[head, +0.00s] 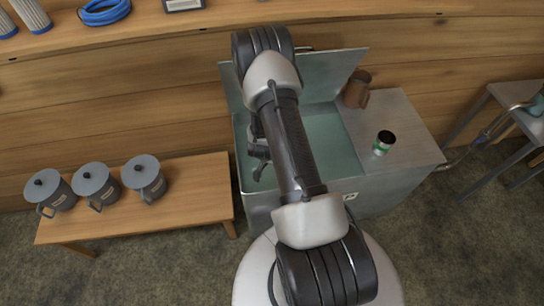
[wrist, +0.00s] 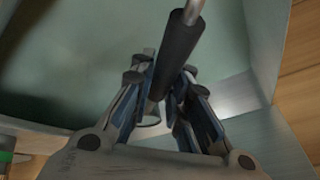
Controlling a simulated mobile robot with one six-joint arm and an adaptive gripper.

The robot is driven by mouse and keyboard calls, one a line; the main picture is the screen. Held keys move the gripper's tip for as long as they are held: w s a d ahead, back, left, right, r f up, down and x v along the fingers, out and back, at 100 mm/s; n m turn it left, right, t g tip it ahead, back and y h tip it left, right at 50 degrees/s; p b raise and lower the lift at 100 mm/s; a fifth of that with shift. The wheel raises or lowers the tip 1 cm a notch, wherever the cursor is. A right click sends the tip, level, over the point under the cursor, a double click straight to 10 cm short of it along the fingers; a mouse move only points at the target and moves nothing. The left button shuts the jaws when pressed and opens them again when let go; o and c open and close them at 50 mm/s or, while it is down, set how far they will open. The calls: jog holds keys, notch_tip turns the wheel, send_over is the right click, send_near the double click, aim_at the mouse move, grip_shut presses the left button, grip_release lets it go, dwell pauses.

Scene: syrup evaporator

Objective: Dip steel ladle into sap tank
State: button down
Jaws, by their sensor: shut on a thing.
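The steel sap tank (head: 262,212) stands in the middle of the head view, with its raised lid (head: 240,88) against the wooden wall. Its pale green inside shows left and right of my arm. My gripper (head: 258,160) is over the left part of the tank opening, partly hidden by my arm. In the wrist view my gripper (wrist: 160,88) is shut on the black handle of the steel ladle (wrist: 178,45). The steel shaft runs up out of the top of the picture. The ladle's bowl is not clearly visible, so I cannot tell whether it touches liquid.
A brown jug (head: 357,89) and a small black-topped can (head: 383,143) stand on the steel top right of the opening. A wooden bench (head: 200,195) at left holds three grey lidded mugs (head: 95,182). A shelf (head: 150,28) runs along the back.

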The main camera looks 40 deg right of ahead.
jog(key=shift+w+r+p+v, duration=0.15)
jog(key=shift+p+v, duration=0.35)
jog(key=shift+v, duration=0.4)
jog(key=shift+w+p+v, duration=0.2)
jog(key=shift+p+v, duration=0.35)
jog(key=shift+v, duration=0.3)
jog(key=shift+w+r+p+v, duration=0.15)
jog(key=shift+p+v, duration=0.35)
jog(key=shift+v, duration=0.4)
jog(key=shift+d, duration=0.2)
